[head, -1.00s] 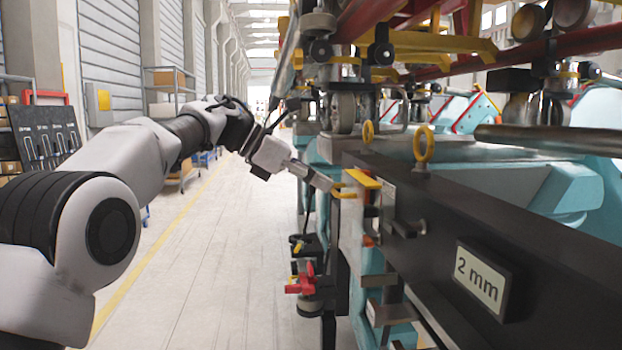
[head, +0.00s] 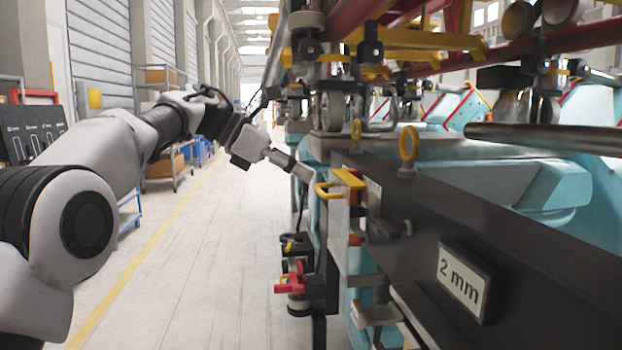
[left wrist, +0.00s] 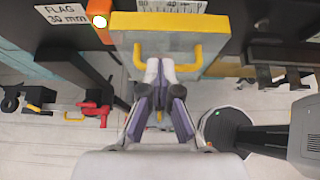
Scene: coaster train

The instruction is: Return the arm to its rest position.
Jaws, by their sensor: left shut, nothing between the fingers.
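My left arm reaches in from the left in the head view. Its gripper (head: 301,172) points right and sits just left of the yellow handle (head: 327,190) on the side of the dark beam (head: 520,240). In the left wrist view my left gripper (left wrist: 164,62) is shut, with nothing between its fingers. There the yellow handle (left wrist: 139,57) shows on both sides of the fingertips, below a yellow-topped plate (left wrist: 170,22). Whether the fingertips touch the handle I cannot tell. My right gripper is not in view.
The teal train (head: 480,170) fills the right. A shelf rack (head: 163,110) stands back left. The aisle floor (head: 190,270) is clear.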

